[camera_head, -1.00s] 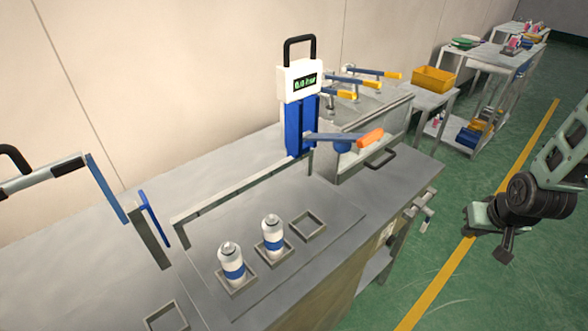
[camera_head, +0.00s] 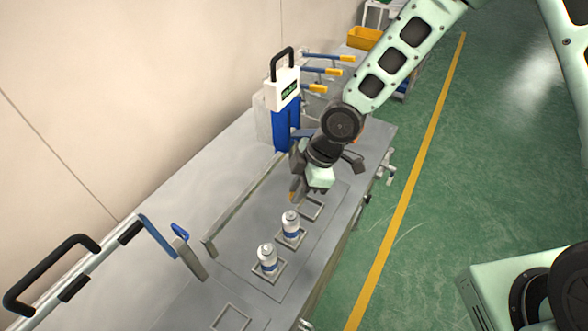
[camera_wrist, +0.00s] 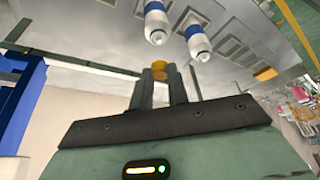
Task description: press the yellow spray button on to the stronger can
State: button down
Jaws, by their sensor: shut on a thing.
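My gripper (camera_wrist: 159,76) is shut on the small yellow spray button (camera_wrist: 159,65), which shows between the fingertips in the wrist view. Two white cans with blue bands stand upright in square holders: the nearer can (camera_head: 267,258) and the farther can (camera_head: 291,226). Both also show at the top of the wrist view, apart from the gripper: one can (camera_wrist: 155,20) and the other can (camera_wrist: 196,42). I cannot tell which can is stronger.
An empty square holder (camera_head: 230,318) is at the near end; another empty holder (camera_head: 312,207) lies beyond the cans. The blue-and-white gauge stand (camera_head: 285,125) rises behind my gripper. A black-handled lever tool (camera_head: 75,270) stands at left. Several yellow-tipped levers (camera_head: 322,71) are behind.

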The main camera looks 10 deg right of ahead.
aim_at(295, 213)
jog(key=shift+s+a+r+n, duration=0.2)
jog(key=shift+a+r+n, duration=0.2)
jog(key=shift+a+r, duration=0.1)
jog(key=shift+f+b, duration=2.65)
jog(key=shift+f, duration=0.5)
jog(key=shift+d+r+p, duration=0.1)
jog(key=shift+p, duration=0.2)
jog(key=c, duration=0.7)
grip_release()
jog(key=shift+r, duration=0.1)
jog(key=shift+r+p, duration=3.1)
jog(key=shift+r, duration=0.35)
